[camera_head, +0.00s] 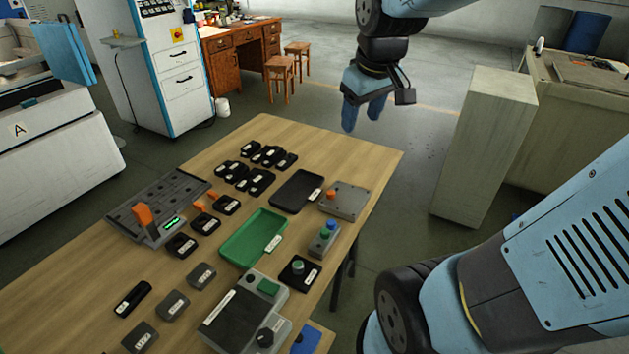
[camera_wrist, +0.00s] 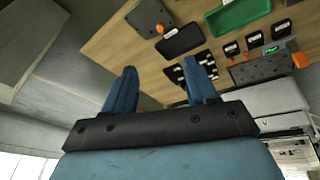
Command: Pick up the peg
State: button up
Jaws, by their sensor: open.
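The labels are too small to read, so I cannot be sure which thing is the peg. A short black rod-like piece with a white label (camera_head: 132,299) lies at the near left of the table in the body camera view; it may be the peg. It does not show in the wrist view. My gripper (camera_head: 363,113) hangs in the air past the table's far right side, well away from that piece. Its two blue fingers are apart and empty. They also show in the wrist view (camera_wrist: 162,80), with the table beyond them.
The wooden table (camera_head: 345,150) holds a green tray (camera_head: 253,237), a black pad (camera_head: 296,191), a grey slotted fixture (camera_head: 150,197) with an orange lever, several labelled black blocks (camera_head: 226,204) and a grey control box (camera_head: 238,312). A pale cabinet (camera_head: 485,145) stands to the right.

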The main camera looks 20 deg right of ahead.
jog(key=w+f+n+g, duration=0.2)
jog(key=w+f+n, duration=0.2)
jog(key=w+f, duration=0.55)
jog(key=n+g, duration=0.2)
jog(key=n, duration=0.1)
send_over(331, 192)
jog(key=f, duration=1.6)
jog(key=shift+s+d+f, duration=0.15)
jog(key=shift+s+f, duration=0.15)
jog(key=shift+f, duration=0.1)
jog(key=shift+w+f, duration=0.15)
jog(key=shift+f, duration=1.35)
jog(key=shift+w+f, duration=0.15)
jog(key=shift+f, duration=1.3)
jog(key=shift+c, duration=0.2)
grip_shut()
